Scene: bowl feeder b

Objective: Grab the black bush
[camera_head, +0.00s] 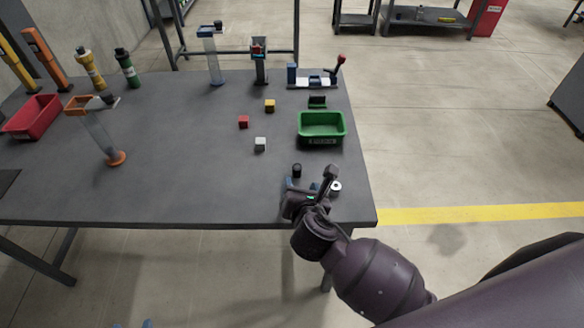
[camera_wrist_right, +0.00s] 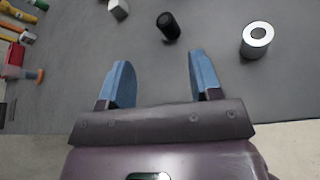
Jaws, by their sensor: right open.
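The black bush (camera_head: 297,170) is a small dark cylinder on the grey table (camera_head: 200,190), near its front right corner. In the right wrist view the black bush (camera_wrist_right: 169,26) lies ahead of the fingertips, nearer the right finger, apart from both. My right gripper (camera_head: 302,186) is over the table's front edge area, just in front of the bush. Its blue fingers are open and empty in the right wrist view (camera_wrist_right: 157,75). My left gripper is not seen.
A silver ring (camera_head: 335,187) lies right of the gripper; it also shows in the wrist view (camera_wrist_right: 257,40). A white cube (camera_head: 260,144), red cube (camera_head: 243,121), yellow cube (camera_head: 270,105) and green bin (camera_head: 321,137) sit behind. Table left of the bush is clear.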

